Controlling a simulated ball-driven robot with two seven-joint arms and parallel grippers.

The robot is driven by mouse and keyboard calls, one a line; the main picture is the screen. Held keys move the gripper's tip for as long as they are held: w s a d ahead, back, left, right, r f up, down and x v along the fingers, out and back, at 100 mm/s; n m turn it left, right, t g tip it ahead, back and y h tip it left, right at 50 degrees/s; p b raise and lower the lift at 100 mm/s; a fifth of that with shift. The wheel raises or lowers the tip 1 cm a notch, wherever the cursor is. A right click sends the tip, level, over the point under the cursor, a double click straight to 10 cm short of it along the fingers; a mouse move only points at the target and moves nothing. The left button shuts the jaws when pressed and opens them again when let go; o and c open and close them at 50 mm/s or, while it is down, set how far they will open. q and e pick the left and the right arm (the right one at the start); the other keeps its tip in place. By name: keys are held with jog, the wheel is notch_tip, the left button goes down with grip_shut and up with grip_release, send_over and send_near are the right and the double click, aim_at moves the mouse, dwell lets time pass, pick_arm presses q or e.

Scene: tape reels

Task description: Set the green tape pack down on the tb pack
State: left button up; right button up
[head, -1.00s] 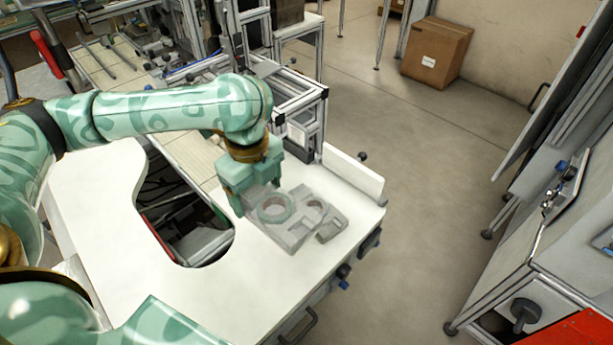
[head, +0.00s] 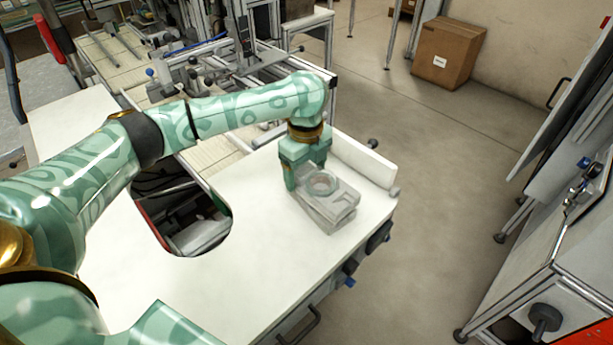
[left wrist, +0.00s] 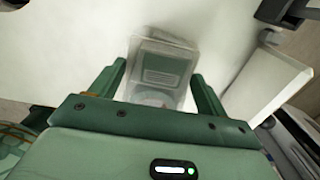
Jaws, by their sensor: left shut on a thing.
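My left gripper (head: 307,177) is shut on the green tape pack (head: 343,192), a clear flat pack with a round reel near the gripper. In the left wrist view the green tape pack (left wrist: 166,68) sits between the two fingers, with a grey-green panel facing the camera. In the head view the tb pack (head: 328,220) shows as a pale, clear edge below the held pack, near the table's right end. The held pack covers most of it. I cannot tell whether the two packs touch. My right gripper is not in view.
The white table (head: 250,275) has bare room in front and to the left. A cut-out in it holds dark parts. A low white upright panel (head: 363,160) stands just behind the packs. The table's right edge is close. A cardboard box (head: 448,52) stands on the floor.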

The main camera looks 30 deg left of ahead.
pick_arm(q)
jog(key=shift+f, duration=0.6)
jog(key=shift+r, duration=0.15)
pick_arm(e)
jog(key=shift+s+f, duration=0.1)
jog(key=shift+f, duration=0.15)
pick_arm(q)
jog(key=o, duration=1.1)
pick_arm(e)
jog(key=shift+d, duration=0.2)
pick_arm(q)
jog(key=shift+r, duration=0.2)
notch_tip(320, 180, up, 12)
jog(key=p, duration=0.5)
jog(key=shift+f, duration=0.2)
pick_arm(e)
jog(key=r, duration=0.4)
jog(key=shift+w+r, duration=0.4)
